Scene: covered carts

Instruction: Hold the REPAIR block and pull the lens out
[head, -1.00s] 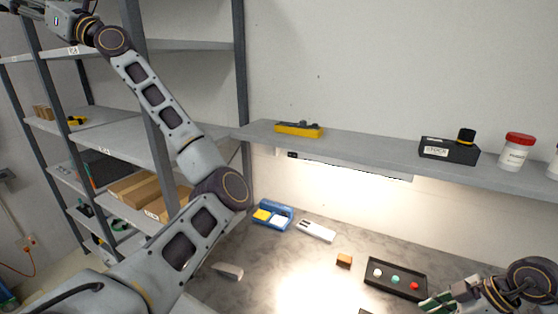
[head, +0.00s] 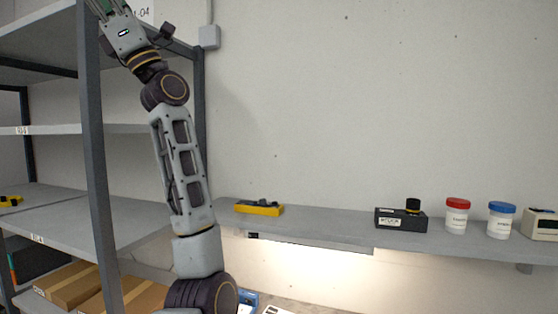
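No block that reads REPAIR is in view. A black block (head: 388,222) stands on the wall shelf at the right; its white label seems to read STOCK. A short black lens-like cylinder with a yellow band (head: 413,205) stands upright on its right part. My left gripper (head: 105,6) is raised at the top left, beside the rack and far from the block. Its fingertips are cut off by the top edge, so its opening is unclear. My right gripper is out of view.
The wall shelf (head: 320,229) also bears a yellow tray with dark items (head: 258,208), a red-lidded jar (head: 457,216), a blue-lidded jar (head: 501,220) and a beige box (head: 541,224). The rack's post (head: 92,170) stands close to my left arm. Most of the bench is below view.

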